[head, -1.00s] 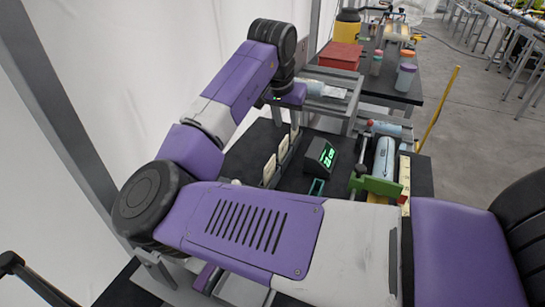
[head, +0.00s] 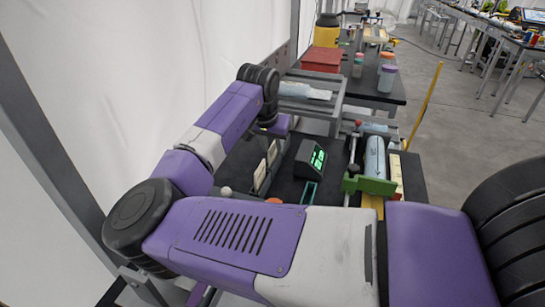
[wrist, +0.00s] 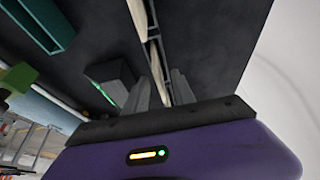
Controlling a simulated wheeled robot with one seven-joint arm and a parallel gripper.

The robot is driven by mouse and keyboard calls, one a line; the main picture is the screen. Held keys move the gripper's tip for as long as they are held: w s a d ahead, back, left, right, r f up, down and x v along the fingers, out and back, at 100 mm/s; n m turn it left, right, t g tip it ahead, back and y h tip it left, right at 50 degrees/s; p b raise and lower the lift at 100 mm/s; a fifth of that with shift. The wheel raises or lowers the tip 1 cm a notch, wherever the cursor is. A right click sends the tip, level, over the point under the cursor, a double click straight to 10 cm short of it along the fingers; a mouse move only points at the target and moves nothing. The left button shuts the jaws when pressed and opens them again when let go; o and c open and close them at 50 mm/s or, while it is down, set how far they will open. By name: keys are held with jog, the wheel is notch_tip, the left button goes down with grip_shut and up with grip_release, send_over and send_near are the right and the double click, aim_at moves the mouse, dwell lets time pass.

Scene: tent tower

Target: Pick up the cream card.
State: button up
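Two thin cream cards stand upright on edge in a dark slotted holder: a nearer one (head: 260,176) and a farther one (head: 272,151). In the wrist view one card (wrist: 138,18) shows at the top, and the other (wrist: 157,62) lies in line with the gap between my fingertips. My gripper (wrist: 163,88) is open, with a grey finger on either side of that gap. The frames do not show clearly whether the card is between the fingers or just beyond them. In the head view my wrist is above and behind the farther card, and my fingertips are hidden.
A black device with a green display (head: 312,158) stands just right of the cards. A grey metal stand (head: 335,104) is behind.

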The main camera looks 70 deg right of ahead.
jog(key=shift+d+f, duration=0.15)
jog(key=shift+f, duration=0.3)
grip_shut()
